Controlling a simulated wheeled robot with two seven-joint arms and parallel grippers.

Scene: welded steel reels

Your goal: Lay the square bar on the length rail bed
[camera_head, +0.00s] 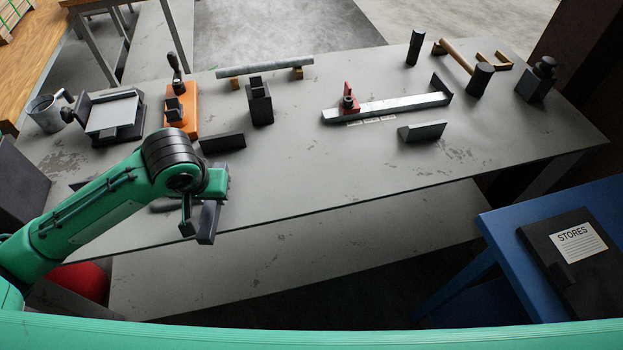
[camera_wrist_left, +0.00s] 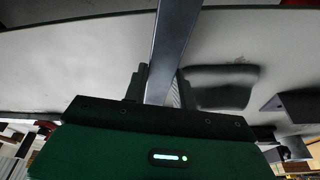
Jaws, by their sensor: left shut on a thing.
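My left gripper (camera_head: 200,208) is above the front left edge of the table and is shut on the square bar (camera_head: 208,224). The bar is a grey, straight-sided length that slants down past the fingers. In the left wrist view the bar (camera_wrist_left: 173,45) runs up and away from between the fingers (camera_wrist_left: 162,88). The length rail bed (camera_head: 395,106) is a pale steel strip on the right half of the table, with a red stop (camera_head: 348,100) at its left end and a dark upright plate (camera_head: 441,88) at its right. The bar is well apart from it. My right gripper is not in view.
A dark angle piece (camera_head: 422,131) stands just in front of the rail bed. A dark block (camera_head: 260,103), an orange fixture (camera_head: 181,112) and a round bar (camera_head: 265,72) on supports stand left of it. The table's front middle (camera_head: 300,165) is clear. A blue stand (camera_head: 520,240) is at front right.

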